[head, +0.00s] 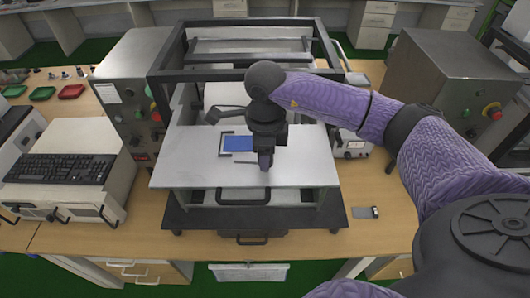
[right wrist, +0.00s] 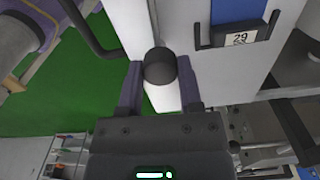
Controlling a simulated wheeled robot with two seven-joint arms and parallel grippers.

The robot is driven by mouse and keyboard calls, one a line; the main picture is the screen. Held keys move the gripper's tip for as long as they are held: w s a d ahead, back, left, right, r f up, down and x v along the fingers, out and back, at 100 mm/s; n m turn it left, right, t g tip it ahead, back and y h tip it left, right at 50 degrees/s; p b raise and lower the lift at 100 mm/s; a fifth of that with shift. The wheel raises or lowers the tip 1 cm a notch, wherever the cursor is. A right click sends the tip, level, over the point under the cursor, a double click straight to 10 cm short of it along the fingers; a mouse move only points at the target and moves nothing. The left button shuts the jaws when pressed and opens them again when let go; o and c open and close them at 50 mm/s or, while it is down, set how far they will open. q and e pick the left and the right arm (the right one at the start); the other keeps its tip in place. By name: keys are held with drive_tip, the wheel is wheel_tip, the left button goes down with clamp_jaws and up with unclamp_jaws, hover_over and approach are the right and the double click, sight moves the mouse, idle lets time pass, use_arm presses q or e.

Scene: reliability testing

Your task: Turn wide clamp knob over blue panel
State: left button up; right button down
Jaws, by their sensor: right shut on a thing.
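The blue panel (head: 238,143) lies in a dark frame on the white plate (head: 190,165) of the test rig; it also shows at the top of the right wrist view (right wrist: 238,10), above a small "29" label. My right gripper (head: 265,166) points down over the plate, just right of and in front of the panel. In the right wrist view a dark round knob (right wrist: 159,66) sits between the two fingers, which are shut on it. The knob is hidden behind the gripper in the head view. My left gripper is in neither view.
A black frame (head: 250,22) stands over the back of the plate. Grey control boxes (head: 133,95) (head: 455,80) stand on both sides. A keyboard (head: 60,168) is at the left. A black handle (head: 243,196) projects at the front.

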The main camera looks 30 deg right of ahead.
drive_tip(key=m+b, duration=0.1)
drive_tip(key=m, duration=0.3)
drive_tip(key=m+b, duration=0.1)
drive_tip(key=m, duration=0.3)
drive_tip(key=shift+m, duration=0.4)
drive_tip(key=m, duration=0.4)
drive_tip(key=shift+r+b, duration=0.1)
drive_tip(key=shift+b, duration=0.3)
drive_tip(key=shift+m, duration=2)
drive_tip(key=shift+c, duration=1.3)
unclamp_jaws()
wheel_tip(320, 180, up, 10)
